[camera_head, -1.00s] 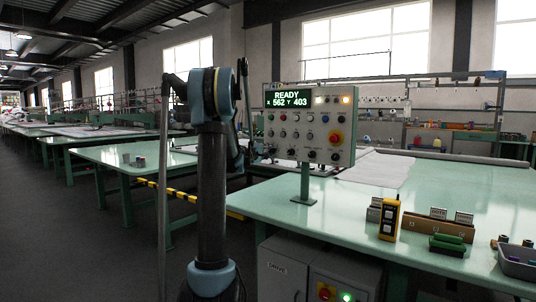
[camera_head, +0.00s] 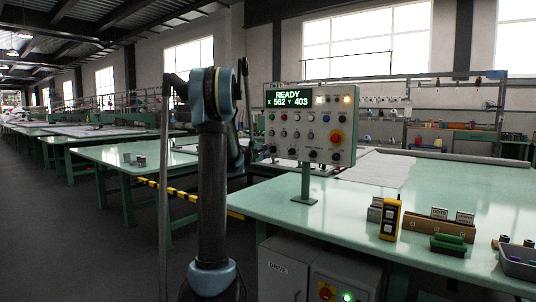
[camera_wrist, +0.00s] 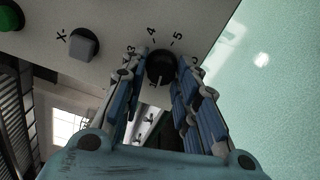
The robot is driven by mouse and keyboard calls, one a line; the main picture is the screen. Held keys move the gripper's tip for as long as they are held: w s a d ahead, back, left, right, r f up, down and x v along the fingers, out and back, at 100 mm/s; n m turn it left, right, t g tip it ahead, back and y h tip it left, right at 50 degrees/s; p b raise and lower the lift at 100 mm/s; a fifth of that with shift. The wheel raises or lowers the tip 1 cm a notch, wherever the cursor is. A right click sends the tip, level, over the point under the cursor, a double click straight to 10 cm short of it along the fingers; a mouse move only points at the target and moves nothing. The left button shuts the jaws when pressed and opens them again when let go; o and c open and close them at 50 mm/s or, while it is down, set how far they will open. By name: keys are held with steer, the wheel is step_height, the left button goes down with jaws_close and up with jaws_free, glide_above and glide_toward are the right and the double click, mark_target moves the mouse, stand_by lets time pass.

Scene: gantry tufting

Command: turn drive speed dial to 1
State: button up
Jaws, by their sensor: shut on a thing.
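The drive speed dial is a round black knob (camera_wrist: 161,66) on the pale control panel, in the upper middle of the wrist view. White-panel markings 3, 4 and 5 show around its far side; its pointer setting is not clear. My gripper (camera_wrist: 163,60) has its blue-padded fingers on either side of the knob and is shut on it. In the head view the control panel (camera_head: 345,125) stands on a post, its screen reading READY, X 562 Y 403. My arm stands left of it, and the gripper's hold on the dial cannot be made out there.
A grey square button (camera_wrist: 84,44) marked X- and a green button (camera_wrist: 9,17) sit beside the dial. A red emergency button (camera_head: 337,137) is on the panel's right. The green table (camera_head: 440,190) holds a yellow handheld unit (camera_head: 390,219) and a wooden box (camera_head: 437,227).

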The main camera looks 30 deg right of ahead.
steer(key=o, duration=1.1)
steer(key=shift+c, duration=0.2)
steer(key=v, duration=1.2)
steer(key=shift+f, duration=0.15)
steer(key=s+a+f+m+g+y, duration=0.1)
steer(key=s+a+f+m+y, duration=0.1)
steer(key=s+a+f+y, duration=0.3)
steer(key=s+a+f+m+g+y, duration=0.2)
steer(key=s+a+f+y, duration=0.4)
steer(key=s+a+f, duration=0.8)
steer(key=s+a+f+m+g+y, duration=0.1)
steer(key=s+a+f+y, duration=0.4)
steer(key=s+a, duration=1.4)
steer(key=a+f+m, duration=0.1)
steer(key=a+f, duration=0.2)
steer(key=f, duration=0.1)
steer(key=shift+f+m+g+y, duration=0.3)
steer(key=shift+f+g, duration=0.1)
